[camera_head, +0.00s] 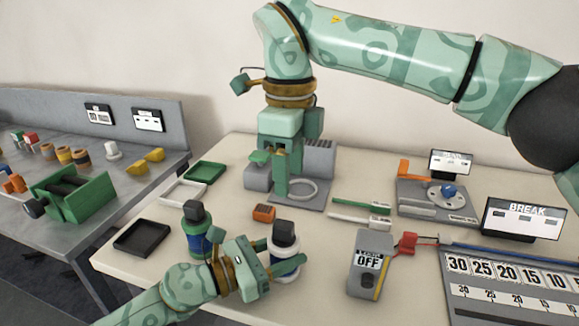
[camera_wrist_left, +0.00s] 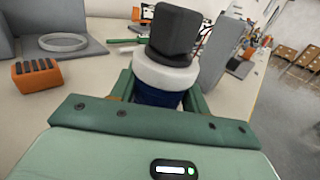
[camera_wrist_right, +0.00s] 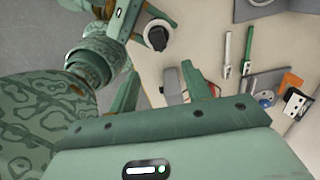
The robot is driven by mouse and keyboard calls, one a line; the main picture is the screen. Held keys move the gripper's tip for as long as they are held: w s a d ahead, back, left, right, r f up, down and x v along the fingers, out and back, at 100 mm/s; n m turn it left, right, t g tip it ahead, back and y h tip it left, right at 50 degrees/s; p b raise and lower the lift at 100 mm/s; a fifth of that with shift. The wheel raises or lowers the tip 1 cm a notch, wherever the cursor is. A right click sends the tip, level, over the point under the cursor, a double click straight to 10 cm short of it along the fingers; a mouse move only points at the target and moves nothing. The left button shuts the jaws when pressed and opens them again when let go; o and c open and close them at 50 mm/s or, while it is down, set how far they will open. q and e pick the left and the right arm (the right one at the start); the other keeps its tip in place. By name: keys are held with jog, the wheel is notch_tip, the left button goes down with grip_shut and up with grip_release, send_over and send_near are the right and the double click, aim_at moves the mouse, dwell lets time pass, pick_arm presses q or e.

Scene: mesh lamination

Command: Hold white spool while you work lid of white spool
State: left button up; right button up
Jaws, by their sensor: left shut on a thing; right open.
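The white spool (camera_head: 288,273) stands upright near the table's front edge, with a white rim, a dark blue winding and a black lid (camera_head: 284,234) on top. In the left wrist view the spool's white rim (camera_wrist_left: 165,72) and black lid (camera_wrist_left: 177,35) show between the fingers. My left gripper (camera_head: 279,256) is shut around the spool's body below the lid. My right gripper (camera_head: 270,166) is open and empty, pointing down, farther back than the spool. In the right wrist view the black lid (camera_wrist_right: 157,37) lies beyond the open fingers (camera_wrist_right: 160,85).
A second spool (camera_head: 197,238) with a dark top stands left of my left gripper. An orange block (camera_head: 264,213) lies behind it. A grey fixture with a ring (camera_head: 302,190) stands behind the white spool. A grey switch box (camera_head: 368,263) marked OFF stands to the right.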

aim_at(290, 224)
jog(key=shift+n, duration=0.3)
notch_tip(290, 224, down, 12)
grip_shut()
dwell(0.4)
jog(key=shift+r, duration=0.15)
jog(key=shift+r, duration=3.65)
